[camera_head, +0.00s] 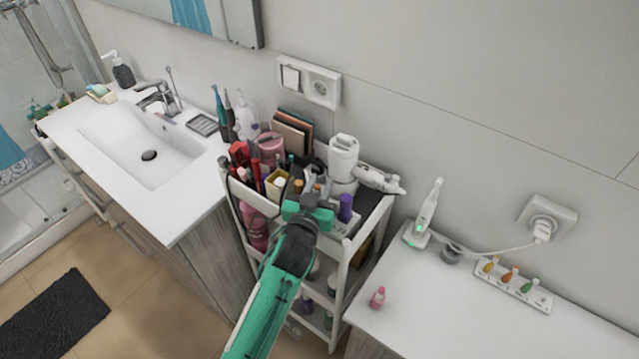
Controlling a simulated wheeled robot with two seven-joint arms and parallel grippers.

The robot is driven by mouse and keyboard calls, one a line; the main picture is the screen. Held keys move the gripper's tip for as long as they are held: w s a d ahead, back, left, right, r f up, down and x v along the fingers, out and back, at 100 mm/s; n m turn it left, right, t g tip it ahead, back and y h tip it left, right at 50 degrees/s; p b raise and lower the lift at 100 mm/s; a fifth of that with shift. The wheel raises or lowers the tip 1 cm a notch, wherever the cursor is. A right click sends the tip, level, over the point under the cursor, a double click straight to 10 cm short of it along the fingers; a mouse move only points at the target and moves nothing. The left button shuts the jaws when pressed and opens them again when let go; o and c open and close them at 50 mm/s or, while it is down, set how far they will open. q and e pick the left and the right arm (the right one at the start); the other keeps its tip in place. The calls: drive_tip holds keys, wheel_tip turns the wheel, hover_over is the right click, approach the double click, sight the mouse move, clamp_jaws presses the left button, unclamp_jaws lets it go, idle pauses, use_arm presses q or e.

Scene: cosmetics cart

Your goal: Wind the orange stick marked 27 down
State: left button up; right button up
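My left gripper (314,184) is over the top tray of the white cart (345,245), with its green arm coming in from below. Its grey fingers point away from me among the cosmetics, and I cannot tell how far apart they are. Small orange tips (298,185) show right beside the fingers, partly hidden by the gripper. No number 27 can be read, so I cannot tell which piece is the stick or whether it is gripped. My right gripper is not in view.
A purple-capped bottle (345,207) stands close right of the gripper. A white hair dryer (343,158) is behind it. Red items (240,153) crowd the left. A strip (513,284) with yellow, orange and green pieces lies on the right counter. The sink (150,145) is left.

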use_arm(q)
clamp_jaws()
drive_tip(key=shift+r+h+p, duration=0.15)
drive_tip(key=shift+h+p, duration=0.15)
drive_tip(key=shift+p, duration=0.1)
drive_tip(key=shift+d+r+m+g+h+p, duration=0.1)
drive_tip(key=shift+m+g+h+p, duration=0.4)
drive_tip(key=shift+m+h+p, duration=0.45)
drive_tip(key=shift+d+m+g+h+p, duration=0.1)
drive_tip(key=shift+m+g+h+p, duration=0.6)
drive_tip(key=shift+h, duration=0.35)
drive_tip(key=shift+s+m+g+h, duration=0.1)
drive_tip(key=shift+m+g+h, duration=0.2)
drive_tip(key=shift+m+h, duration=0.25)
drive_tip(key=shift+f+g+h, duration=0.25)
drive_tip(key=shift+g+h, duration=0.05)
drive_tip(key=shift+h, duration=0.15)
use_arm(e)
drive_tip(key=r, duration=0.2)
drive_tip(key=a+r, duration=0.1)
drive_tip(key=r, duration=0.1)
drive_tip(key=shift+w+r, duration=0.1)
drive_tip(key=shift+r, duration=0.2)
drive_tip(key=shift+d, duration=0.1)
